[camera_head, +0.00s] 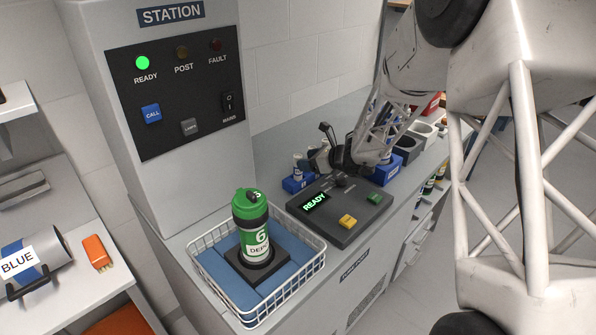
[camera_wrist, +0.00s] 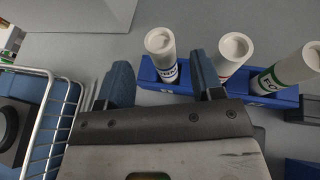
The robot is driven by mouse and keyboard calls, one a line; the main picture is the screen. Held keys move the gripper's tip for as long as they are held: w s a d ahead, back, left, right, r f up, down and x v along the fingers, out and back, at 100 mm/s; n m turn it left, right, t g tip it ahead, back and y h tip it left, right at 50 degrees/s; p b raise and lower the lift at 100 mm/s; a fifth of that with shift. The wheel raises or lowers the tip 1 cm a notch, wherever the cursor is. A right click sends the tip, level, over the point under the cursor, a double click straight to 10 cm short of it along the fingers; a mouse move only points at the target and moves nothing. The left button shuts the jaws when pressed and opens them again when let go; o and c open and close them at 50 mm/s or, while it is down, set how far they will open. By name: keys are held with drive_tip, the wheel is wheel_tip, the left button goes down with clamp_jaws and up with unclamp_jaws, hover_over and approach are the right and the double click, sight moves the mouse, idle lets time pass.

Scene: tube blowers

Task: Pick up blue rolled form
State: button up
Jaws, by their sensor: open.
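A white rolled form with blue markings (camera_wrist: 161,48) stands upright in the left slot of a blue rack (camera_wrist: 180,82) in the wrist view. A red-marked roll (camera_wrist: 235,50) and a green-marked roll (camera_wrist: 295,70) stand to its right. My gripper (camera_wrist: 160,80) is open with blue-grey fingers. The blue-marked roll shows between and beyond the fingers; nothing is seen held. In the head view, my gripper (camera_head: 333,145) is over the counter beside the blue rack (camera_head: 297,183), and hides part of it.
A white wire basket (camera_head: 205,262) holds a green canister (camera_head: 252,226) upright. A dark control box (camera_head: 338,208) reading READY lies beside it. The station cabinet (camera_head: 190,90) stands behind. A cylinder labelled BLUE (camera_head: 55,247) and an orange item (camera_head: 97,252) are at left.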

sight(297, 174)
drive_tip(key=shift+x, duration=2.25)
drive_tip(key=shift+w, duration=0.1)
drive_tip(key=shift+c, duration=0.2)
drive_tip(key=c, duration=0.9)
